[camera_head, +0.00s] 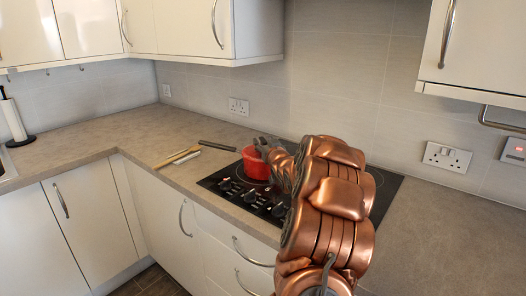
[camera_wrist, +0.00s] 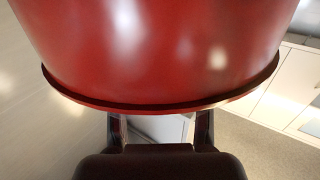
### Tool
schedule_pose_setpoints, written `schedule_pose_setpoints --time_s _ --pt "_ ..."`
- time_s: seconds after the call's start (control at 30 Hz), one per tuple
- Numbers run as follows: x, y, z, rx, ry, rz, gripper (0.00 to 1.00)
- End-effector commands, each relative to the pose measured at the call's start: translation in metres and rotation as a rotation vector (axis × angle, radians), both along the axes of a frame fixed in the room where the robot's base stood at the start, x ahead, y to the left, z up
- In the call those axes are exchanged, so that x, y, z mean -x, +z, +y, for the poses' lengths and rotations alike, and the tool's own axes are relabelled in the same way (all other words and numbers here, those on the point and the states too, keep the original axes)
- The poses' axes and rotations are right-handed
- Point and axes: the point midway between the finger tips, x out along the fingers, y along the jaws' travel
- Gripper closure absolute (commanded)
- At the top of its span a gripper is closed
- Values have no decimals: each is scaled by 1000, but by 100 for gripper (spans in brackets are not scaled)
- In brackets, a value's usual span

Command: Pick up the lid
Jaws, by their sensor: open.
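A red pot (camera_head: 255,164) stands on the black hob in the head view. My gripper (camera_head: 264,143) is at the pot's top, at its upper right side. I cannot make out a separate lid there, as the gripper covers part of the top. In the wrist view a glossy red rounded surface (camera_wrist: 160,50) with a dark edge fills the upper part; I cannot tell whether it is the lid or the pot's wall. My gripper's two fingers (camera_wrist: 160,122) stand apart just below that edge, and their tips are hidden behind it. Nothing shows held between them.
The black hob (camera_head: 226,181) has several knobs along its front left. Wooden utensils (camera_head: 177,156) and a dark flat object (camera_head: 218,145) lie on the counter (camera_head: 100,134) left of it. Wall cabinets (camera_head: 183,25) hang above. The counter's right part is clear.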

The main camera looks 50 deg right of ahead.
Motion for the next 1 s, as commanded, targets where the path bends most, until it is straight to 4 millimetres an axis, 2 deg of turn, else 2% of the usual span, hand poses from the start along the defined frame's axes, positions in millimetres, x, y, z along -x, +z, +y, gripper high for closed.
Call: schedule_pose_setpoints --time_s 0.1,0.37,0.83,1.0 --pt "-9 0 -4 1 1 0 50" --pt "-10 0 -5 2 0 -1 50" --pt "-10 0 -5 1 0 0 99" --pt "-10 0 -5 1 0 0 100"
